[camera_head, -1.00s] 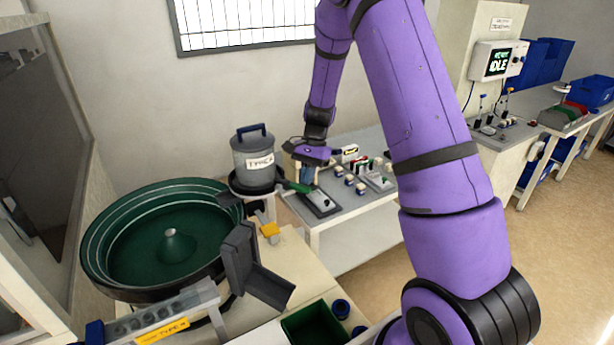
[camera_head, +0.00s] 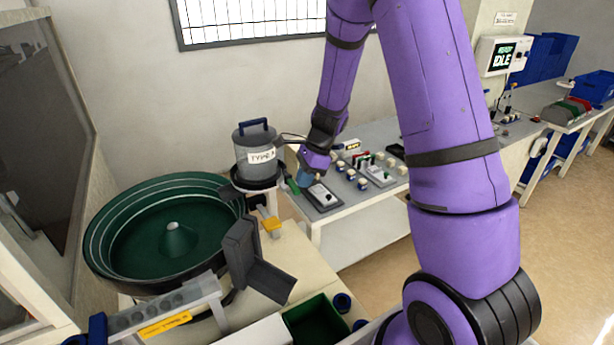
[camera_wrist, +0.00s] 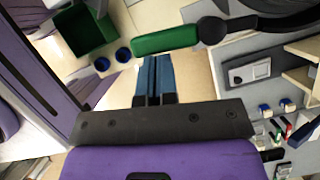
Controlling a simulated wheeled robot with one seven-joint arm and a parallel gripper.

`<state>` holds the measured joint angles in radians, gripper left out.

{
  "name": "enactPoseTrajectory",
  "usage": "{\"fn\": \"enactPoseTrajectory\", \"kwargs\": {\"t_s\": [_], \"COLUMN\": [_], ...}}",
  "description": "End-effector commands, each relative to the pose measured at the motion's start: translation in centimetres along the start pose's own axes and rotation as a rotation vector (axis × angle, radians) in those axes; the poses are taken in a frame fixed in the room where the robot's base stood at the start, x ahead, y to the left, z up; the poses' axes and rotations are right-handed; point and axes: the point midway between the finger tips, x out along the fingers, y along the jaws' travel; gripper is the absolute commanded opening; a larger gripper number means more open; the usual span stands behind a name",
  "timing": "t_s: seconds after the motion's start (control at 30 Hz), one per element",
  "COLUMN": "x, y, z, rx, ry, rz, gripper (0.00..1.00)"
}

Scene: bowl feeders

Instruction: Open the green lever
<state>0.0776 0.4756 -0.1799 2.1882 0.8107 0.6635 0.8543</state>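The green lever (camera_head: 293,186) sticks out from the base of the grey hopper with the blue handle. In the wrist view the lever (camera_wrist: 165,40) is a long green grip joined to a dark round pivot. My gripper (camera_head: 305,180) is beside the lever in the head view, partly hidden by its own wrist. In the wrist view my gripper (camera_wrist: 155,60) has its two blue fingers side by side, with nothing seen between them. The fingertips are at the lever's near edge; I cannot tell whether they touch it.
A green bowl feeder (camera_head: 150,235) with a dark chute (camera_head: 262,270) stands at the left. A grey panel with a white switch (camera_head: 322,195) lies on the bench right of the lever. A green bin (camera_head: 315,322) and blue round cups are in front.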

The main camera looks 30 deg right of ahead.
Motion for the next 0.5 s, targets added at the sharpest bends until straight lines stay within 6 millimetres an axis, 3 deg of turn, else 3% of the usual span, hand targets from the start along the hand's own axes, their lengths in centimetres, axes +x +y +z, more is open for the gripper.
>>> {"fn": "enactPoseTrajectory", "kwargs": {"t_s": [0.3,0.5], "x": [0.6,0.8], "y": [0.7,0.8], "z": [1.4,1.9], "rx": [0.237,0.302], "ry": [0.0,0.0], "rz": [-0.095,-0.121], "gripper": [0.0,0.0]}}
